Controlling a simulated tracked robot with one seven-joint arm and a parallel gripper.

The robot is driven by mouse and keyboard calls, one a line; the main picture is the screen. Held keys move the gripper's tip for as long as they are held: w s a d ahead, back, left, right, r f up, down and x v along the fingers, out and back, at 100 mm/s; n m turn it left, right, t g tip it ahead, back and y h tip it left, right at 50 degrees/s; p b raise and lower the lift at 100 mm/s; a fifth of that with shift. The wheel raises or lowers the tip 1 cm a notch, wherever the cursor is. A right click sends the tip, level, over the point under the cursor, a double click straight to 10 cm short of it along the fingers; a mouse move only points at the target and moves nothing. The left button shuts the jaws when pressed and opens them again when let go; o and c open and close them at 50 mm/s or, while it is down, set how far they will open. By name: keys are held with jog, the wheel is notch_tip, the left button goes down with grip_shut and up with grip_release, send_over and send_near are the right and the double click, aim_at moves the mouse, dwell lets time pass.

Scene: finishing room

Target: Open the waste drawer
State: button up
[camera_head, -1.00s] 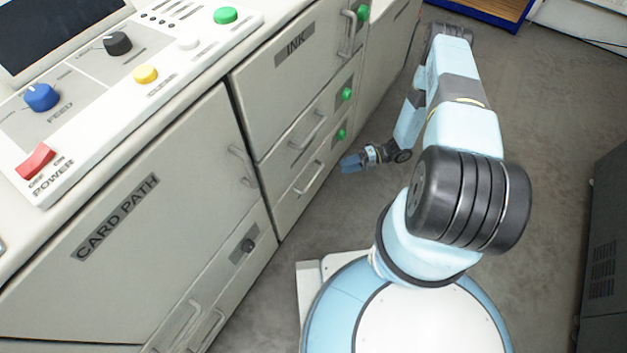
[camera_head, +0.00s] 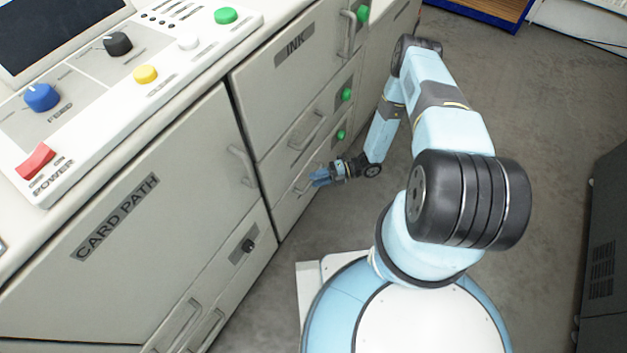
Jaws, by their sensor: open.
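No label reading "waste" is legible, so I cannot tell by name which drawer is the waste drawer. Below the INK panel (camera_head: 270,85) are a middle drawer (camera_head: 290,148) and a lowest drawer (camera_head: 287,205), both closed. The middle drawer has a bar handle (camera_head: 308,131). My gripper (camera_head: 317,179) is open, low down in front of the lowest drawer, with its fingers at that drawer's handle. The fingers partly hide the handle. I cannot tell whether they touch it or stand around it.
Left of it is the closed CARD PATH door (camera_head: 130,230), with a drawer with a black knob (camera_head: 248,245) below. A control panel (camera_head: 95,95) runs along the top. A dark cabinet (camera_head: 605,245) stands at the right. The grey floor (camera_head: 545,150) between is clear.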

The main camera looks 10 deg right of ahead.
jog(key=shift+s+a+f, duration=0.1)
jog(key=shift+a+f, duration=0.1)
jog(key=shift+a, duration=0.85)
jog(key=shift+c, duration=0.3)
grip_shut()
